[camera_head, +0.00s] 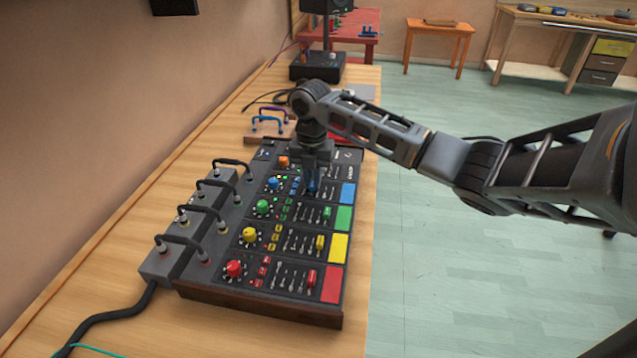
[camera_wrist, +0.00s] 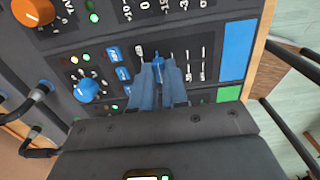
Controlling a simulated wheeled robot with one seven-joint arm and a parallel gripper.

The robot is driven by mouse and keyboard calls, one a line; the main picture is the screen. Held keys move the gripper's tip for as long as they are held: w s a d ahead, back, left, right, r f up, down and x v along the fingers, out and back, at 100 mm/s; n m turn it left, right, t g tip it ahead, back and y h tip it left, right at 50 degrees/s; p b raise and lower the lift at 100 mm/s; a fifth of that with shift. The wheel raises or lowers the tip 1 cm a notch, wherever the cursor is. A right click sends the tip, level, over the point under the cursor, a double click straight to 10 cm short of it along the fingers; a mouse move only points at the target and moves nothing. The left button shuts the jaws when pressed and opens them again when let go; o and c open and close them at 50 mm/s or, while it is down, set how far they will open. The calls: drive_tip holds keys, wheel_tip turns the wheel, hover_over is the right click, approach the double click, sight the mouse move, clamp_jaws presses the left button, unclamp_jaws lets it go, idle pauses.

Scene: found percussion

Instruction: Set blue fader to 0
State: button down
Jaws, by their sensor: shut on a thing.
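The mixer console (camera_head: 190,290) lies on the wooden bench with rows coloured red, yellow, green, blue and orange. My gripper (camera_head: 312,188) reaches down over the blue row, between the blue knob (camera_head: 273,184) and the blue pad (camera_head: 348,194). In the wrist view my gripper (camera_wrist: 162,72) has its fingers close together on the blue fader (camera_wrist: 157,58), whose cap shows slightly at the fingertips. The fingers hide most of the cap and part of its slot and scale, so its exact setting cannot be read.
The blue knob also shows in the wrist view (camera_wrist: 87,90), left of the fingers. Other slim sliders stand just right of them. The green knob (camera_head: 262,207) and green pad (camera_head: 343,218) are in the neighbouring row. Patch cables (camera_head: 180,240) arch along the console's left side.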

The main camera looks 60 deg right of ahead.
sight(312, 184)
drive_tip(key=shift+w, duration=0.1)
drive_tip(key=c, duration=1.1)
unclamp_jaws()
drive_tip(key=shift+c, duration=0.2)
drive_tip(key=shift+r+b, duration=0.45)
drive_tip(key=shift+r, duration=3.45)
